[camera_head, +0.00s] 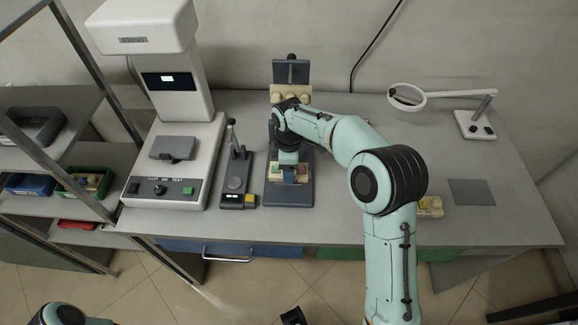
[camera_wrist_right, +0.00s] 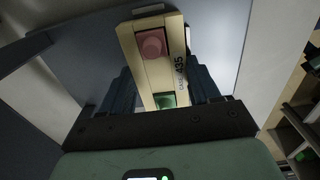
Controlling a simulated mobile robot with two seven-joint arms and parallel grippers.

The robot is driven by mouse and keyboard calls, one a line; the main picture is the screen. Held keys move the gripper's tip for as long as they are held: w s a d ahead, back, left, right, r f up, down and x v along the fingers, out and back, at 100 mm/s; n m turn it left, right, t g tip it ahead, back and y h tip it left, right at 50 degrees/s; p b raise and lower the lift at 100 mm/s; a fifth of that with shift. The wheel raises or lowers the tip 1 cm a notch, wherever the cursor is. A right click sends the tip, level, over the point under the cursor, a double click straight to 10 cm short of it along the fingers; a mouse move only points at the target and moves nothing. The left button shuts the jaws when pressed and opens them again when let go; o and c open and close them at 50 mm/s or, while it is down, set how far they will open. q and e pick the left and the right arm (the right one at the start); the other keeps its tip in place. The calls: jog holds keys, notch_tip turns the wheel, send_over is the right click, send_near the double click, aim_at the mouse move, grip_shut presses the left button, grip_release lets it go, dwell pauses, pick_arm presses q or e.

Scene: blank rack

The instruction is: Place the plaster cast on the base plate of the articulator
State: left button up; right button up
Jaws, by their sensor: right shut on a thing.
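The articulator is a dark grey stand with a flat base plate (camera_head: 289,195) and a raised upper part at the back. My right gripper (camera_head: 289,172) is shut on the plaster cast (camera_head: 303,171), low over the base plate. In the right wrist view the cast (camera_wrist_right: 140,45) is a cream block with a pink and a green piece on it and the label "CASE 435". It lies between the fingers of the right gripper (camera_wrist_right: 163,90). I cannot tell whether the cast touches the plate.
A cream toothed piece (camera_head: 291,94) sits on the articulator's upper part. A small dark instrument (camera_head: 237,178) and a large white machine (camera_head: 174,140) stand to the left. A magnifier (camera_head: 407,97), a grey pad (camera_head: 471,192) and another cast (camera_head: 430,206) are at the right.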

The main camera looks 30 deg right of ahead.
jog(key=o, duration=1.2)
jog(key=shift+c, duration=0.2)
notch_tip(320, 180, up, 12)
jog(key=p, duration=0.2)
jog(key=shift+r, duration=0.15)
